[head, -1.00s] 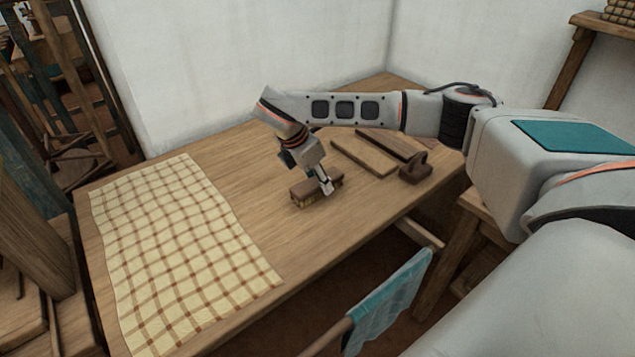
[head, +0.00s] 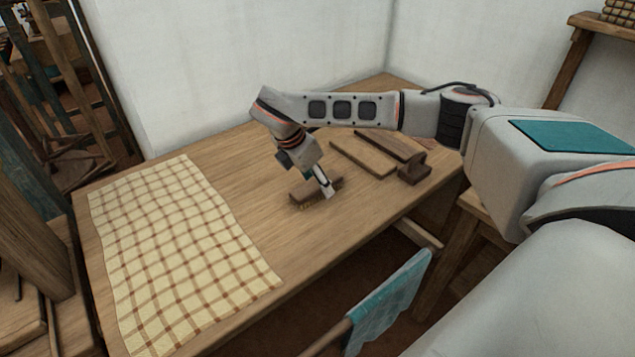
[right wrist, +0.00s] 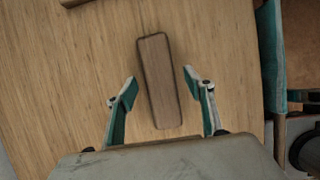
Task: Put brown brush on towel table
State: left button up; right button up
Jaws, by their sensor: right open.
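The brown brush (head: 308,190) lies on the wooden table, bristles down. My right gripper (head: 328,186) is over its right end in the head view and partly hides it. In the right wrist view the brush (right wrist: 158,80) lies lengthwise between the two spread fingers of the right gripper (right wrist: 158,90), with a gap on each side. The fingers do not touch it. The yellow checked towel (head: 175,250) is spread flat on the left part of the table (head: 260,215). My left gripper is not in view.
A flat board (head: 362,157) and a darker wooden tool (head: 415,172) lie on the table to the right of the brush. A teal cloth (head: 392,300) hangs on a bar in front of the table. The wood between brush and towel is clear.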

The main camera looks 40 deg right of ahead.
jog(key=p+v, duration=0.1)
jog(key=v, duration=1)
jog(key=shift+p, duration=0.3)
jog(key=shift+f, duration=0.1)
